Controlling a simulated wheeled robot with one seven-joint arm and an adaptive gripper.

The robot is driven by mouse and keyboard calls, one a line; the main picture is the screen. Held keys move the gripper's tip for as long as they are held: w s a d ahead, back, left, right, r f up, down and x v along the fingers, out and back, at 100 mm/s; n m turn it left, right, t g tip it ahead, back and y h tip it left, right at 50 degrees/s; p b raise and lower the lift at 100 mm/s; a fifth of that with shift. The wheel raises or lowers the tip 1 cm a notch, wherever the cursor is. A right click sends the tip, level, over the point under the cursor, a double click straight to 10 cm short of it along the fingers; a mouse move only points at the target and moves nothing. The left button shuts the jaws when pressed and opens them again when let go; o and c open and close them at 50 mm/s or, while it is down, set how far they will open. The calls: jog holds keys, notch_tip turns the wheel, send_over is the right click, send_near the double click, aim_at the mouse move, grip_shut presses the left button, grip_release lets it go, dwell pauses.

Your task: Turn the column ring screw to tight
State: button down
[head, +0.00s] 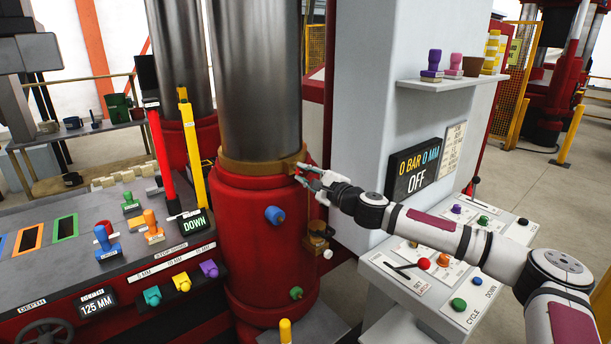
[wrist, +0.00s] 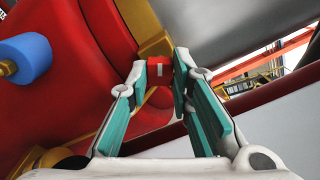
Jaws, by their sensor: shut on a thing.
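The column ring (head: 240,172) is a brass-coloured band around the foot of the steel column (head: 258,80), on top of the red cylinder (head: 240,215). In the wrist view, the ring screw (wrist: 159,68) is a small red head with a white mark, beside the brass ring (wrist: 157,45). My gripper (wrist: 161,66) is shut on the screw, with one teal-padded finger on each side. In the head view, my gripper (head: 303,173) reaches the ring's right side from the right. The screw is mostly hidden there by my fingers.
A blue knob (head: 275,215) sticks out of the red cylinder. A small brass fitting (head: 318,240) hangs below my gripper. A white pillar (head: 365,130) with a dark display reading OFF (head: 415,172) stands close right. Control panels lie left and right.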

jog(key=shift+d, duration=0.1)
jog(key=c, duration=1.4)
grip_release()
jog(key=shift+c, duration=0.2)
jog(key=v, duration=1.2)
